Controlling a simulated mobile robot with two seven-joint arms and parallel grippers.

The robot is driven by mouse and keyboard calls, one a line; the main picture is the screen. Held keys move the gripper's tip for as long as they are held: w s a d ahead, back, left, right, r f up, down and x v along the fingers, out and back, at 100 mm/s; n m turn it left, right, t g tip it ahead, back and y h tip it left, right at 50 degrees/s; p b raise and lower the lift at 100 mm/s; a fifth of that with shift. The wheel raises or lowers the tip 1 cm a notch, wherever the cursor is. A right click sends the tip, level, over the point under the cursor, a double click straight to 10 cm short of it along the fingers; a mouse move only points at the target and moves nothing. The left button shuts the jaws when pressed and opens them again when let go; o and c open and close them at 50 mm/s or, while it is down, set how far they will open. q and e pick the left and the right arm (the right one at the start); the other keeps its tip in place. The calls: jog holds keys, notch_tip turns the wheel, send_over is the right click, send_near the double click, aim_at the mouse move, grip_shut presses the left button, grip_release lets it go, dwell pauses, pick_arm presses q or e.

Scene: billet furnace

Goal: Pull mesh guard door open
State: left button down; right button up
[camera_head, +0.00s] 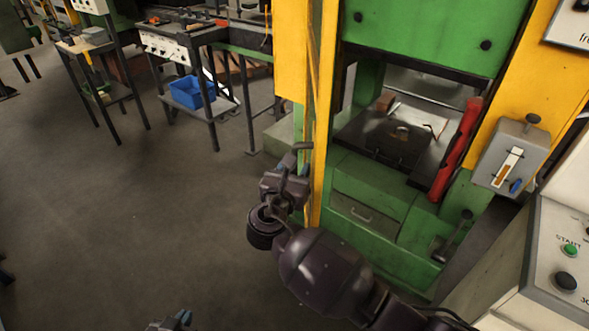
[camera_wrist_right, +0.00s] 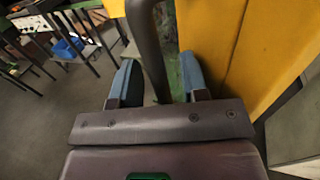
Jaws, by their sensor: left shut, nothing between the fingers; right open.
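The mesh guard door (camera_head: 325,110) appears as a narrow yellow frame, seen nearly edge-on, at the left front of the green press. Its dark bar handle (camera_wrist_right: 148,50) stands out from the yellow frame in the right wrist view. My right gripper (camera_head: 298,165) is at the handle beside the frame. In the right wrist view its two blue-grey fingers (camera_wrist_right: 160,75) are open, with the bar running between them. I cannot tell whether either finger touches it. My left gripper (camera_head: 182,319) is shut and empty, low at the bottom edge, mostly cut off.
The green press (camera_head: 375,190) stands behind the door, with a red cylinder (camera_head: 458,150) at its right. A control panel (camera_head: 560,250) is at the lower right. Workbenches and a blue bin (camera_head: 190,92) are at the back left. The floor at left is clear.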

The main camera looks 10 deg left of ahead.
jog(key=v, duration=1)
jog(key=shift+s+b, duration=0.35)
jog(key=shift+b, duration=0.05)
